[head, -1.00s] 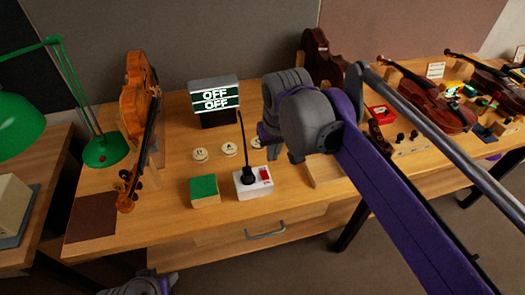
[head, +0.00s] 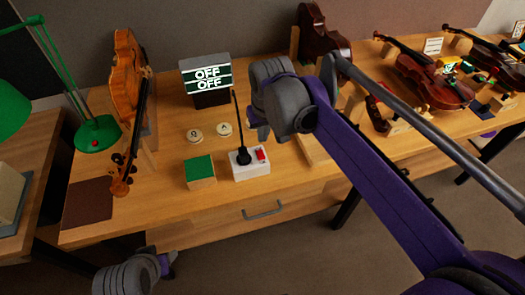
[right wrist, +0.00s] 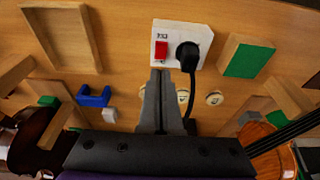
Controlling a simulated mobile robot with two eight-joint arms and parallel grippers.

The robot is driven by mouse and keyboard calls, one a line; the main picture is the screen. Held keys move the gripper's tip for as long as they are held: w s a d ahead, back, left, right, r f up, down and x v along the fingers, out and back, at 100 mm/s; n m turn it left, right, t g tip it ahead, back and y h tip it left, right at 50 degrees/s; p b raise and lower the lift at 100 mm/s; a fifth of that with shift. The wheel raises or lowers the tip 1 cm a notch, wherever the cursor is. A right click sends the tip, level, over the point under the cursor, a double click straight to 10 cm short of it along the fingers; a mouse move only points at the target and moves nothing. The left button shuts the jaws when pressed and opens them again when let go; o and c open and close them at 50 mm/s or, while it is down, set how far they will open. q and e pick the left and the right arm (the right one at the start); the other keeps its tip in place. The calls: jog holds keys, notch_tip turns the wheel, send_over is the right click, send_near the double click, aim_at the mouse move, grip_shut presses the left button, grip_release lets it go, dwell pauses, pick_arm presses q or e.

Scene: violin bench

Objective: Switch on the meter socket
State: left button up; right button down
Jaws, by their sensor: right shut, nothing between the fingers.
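The meter socket (head: 238,174) is a white block on the bench with a red switch (head: 260,155) and a black plug (head: 243,157) in it. In the right wrist view the socket (right wrist: 200,29) is at top centre, with its red switch (right wrist: 161,50) left of the plug (right wrist: 187,54). My right gripper (right wrist: 160,74) is shut and empty; its tips appear just below the switch, and I cannot tell if they touch it. In the head view the right gripper (head: 262,133) is behind the socket. The meter (head: 210,98) reads OFF twice. My left gripper (head: 168,264) is low at bottom left, its fingers unclear.
A green-topped block (head: 200,171) stands left of the socket. Round discs (head: 194,135) lie behind it. A violin (head: 127,90) stands at left beside a green lamp (head: 98,134). More violins (head: 435,82) lie at right. The front bench strip is clear.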

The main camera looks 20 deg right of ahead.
aim_at(262, 157)
jog(key=x, duration=0.6)
jog(key=shift+s+f, duration=0.25)
jog(key=shift+s, duration=0.05)
jog(key=shift+s+f, duration=0.1)
jog(key=shift+f, duration=0.6)
jog(key=shift+s+f+b, duration=0.2)
jog(key=shift+f+b, duration=0.25)
jog(key=shift+f, duration=0.05)
jog(key=shift+r, duration=0.15)
jog(key=shift+w, duration=0.1)
jog(key=shift+w+r+p, duration=0.35)
jog(key=shift+w+p, duration=0.05)
jog(key=shift+w, duration=0.3)
